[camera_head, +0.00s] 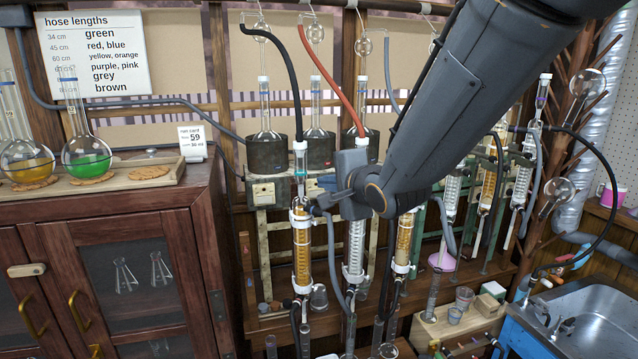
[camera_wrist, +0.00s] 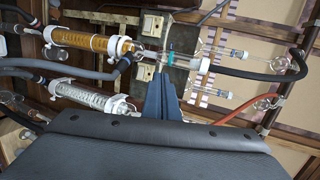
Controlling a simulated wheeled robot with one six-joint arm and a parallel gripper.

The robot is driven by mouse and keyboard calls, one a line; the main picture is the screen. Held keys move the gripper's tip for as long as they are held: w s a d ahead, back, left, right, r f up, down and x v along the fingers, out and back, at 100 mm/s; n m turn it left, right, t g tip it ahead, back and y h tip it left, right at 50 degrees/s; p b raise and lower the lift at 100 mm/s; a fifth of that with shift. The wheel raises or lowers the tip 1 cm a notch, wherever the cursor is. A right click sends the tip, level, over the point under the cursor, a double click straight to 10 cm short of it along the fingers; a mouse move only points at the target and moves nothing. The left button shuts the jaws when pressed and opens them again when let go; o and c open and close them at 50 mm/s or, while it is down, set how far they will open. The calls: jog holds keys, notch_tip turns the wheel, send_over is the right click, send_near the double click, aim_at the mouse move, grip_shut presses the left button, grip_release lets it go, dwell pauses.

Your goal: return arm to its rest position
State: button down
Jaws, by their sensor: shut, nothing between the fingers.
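My arm (camera_head: 460,105) reaches down from the upper right in the head view. My gripper (camera_head: 320,204) is at its lower end, pointing left close to the leftmost condenser (camera_head: 301,240), which has an amber-filled coil. In the wrist view, the blue-grey fingers of my gripper (camera_wrist: 161,82) are together and empty. Their tips are just below the joint with the teal clip (camera_wrist: 170,58); I cannot tell whether they touch anything. The arm hides part of the middle of the rig.
Black hose (camera_head: 281,50) and red hose (camera_head: 338,80) run above the condensers. A wooden cabinet (camera_head: 110,210) with flasks on a tray (camera_head: 150,185) stands left. Several more condensers stand behind the arm. A sink (camera_head: 590,315) and drying rack are at right.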

jog(key=s+d+f+n+g+h+b, duration=0.2)
jog(key=s+d+f, duration=0.15)
jog(key=f, duration=0.35)
jog(key=s+d+f+n+g+h+b, duration=0.1)
jog(key=s+d+f+n+g+b, duration=0.1)
jog(key=d+f, duration=0.35)
jog(key=s+d+f+n+g+h+b, duration=0.2)
jog(key=s+d+f, duration=0.15)
jog(key=f, duration=0.35)
jog(key=s+d+f+n+g+b, duration=0.2)
jog(key=s+f+n+g, duration=0.1)
jog(key=s+f, duration=0.2)
jog(key=s+d+f+n+g+h+b, duration=0.1)
jog(key=s+d+f+n+g+b, duration=0.1)
jog(key=s+f, duration=0.4)
jog(key=s+d+n+g, duration=0.1)
jog(key=s+n, duration=0.1)
jog(key=s, duration=0.1)
jog(key=shift+s, duration=0.25)
jog(key=shift+d+f, duration=0.1)
